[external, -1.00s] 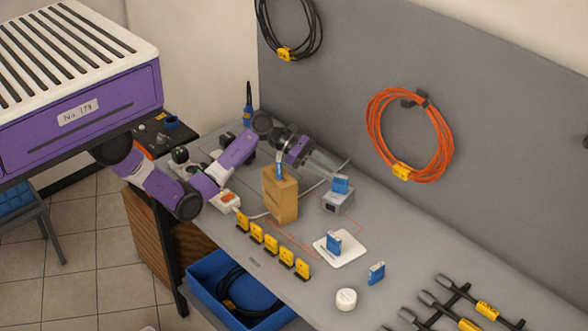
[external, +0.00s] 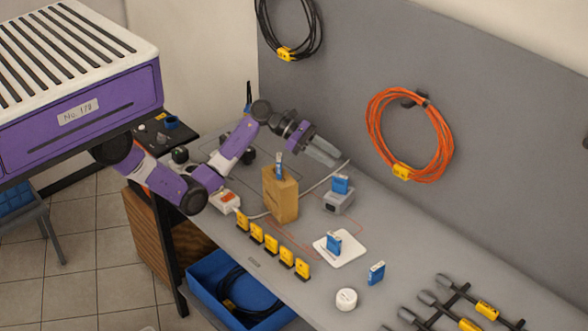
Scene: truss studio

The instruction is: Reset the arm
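My gripper (external: 338,160) is at the end of my purple and white arm, above the back of the workbench (external: 400,272). It points to the right and slightly down. Its grey fingers show from the side, and I cannot tell whether they are open or shut. No object shows clearly between them. A brown box (external: 281,196) with a blue and white item (external: 279,165) in its top stands below and to the left of the fingers, apart from them.
A grey device (external: 338,202) holds a blue piece. A white pad (external: 341,250) carries another. Yellow blocks (external: 257,233) line the front edge. A round white thing (external: 346,299) and a blue piece (external: 376,273) stand right. Orange cable (external: 408,135) hangs on the wall panel. A blue bin (external: 205,285) sits below.

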